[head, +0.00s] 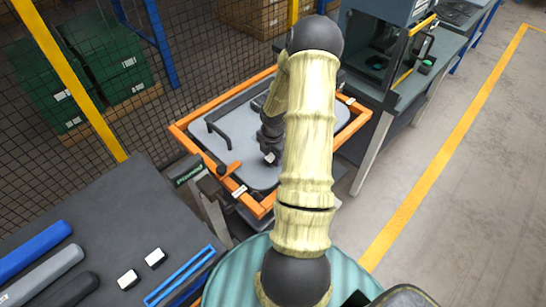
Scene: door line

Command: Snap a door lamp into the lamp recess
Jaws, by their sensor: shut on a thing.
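A grey door panel (240,125) lies in an orange frame (185,138) on a stand. My gripper (269,152) is over the panel, beside my arm, and is shut on a small white-faced door lamp (270,158). I cannot tell whether the lamp touches the panel. The lamp recess cannot be made out; my arm and gripper cover part of the panel. Two more small white and black lamps, one nearer (128,280) and one farther (155,258), lie on the dark table at lower left.
The dark table (110,215) also holds a blue bar (35,250), a grey bar (45,275), a dark bar and a blue open tray (180,275). A black handle (218,130) stands up from the panel. An orange clamp (229,169) sits at the frame's near-left side. A workbench stands at upper right.

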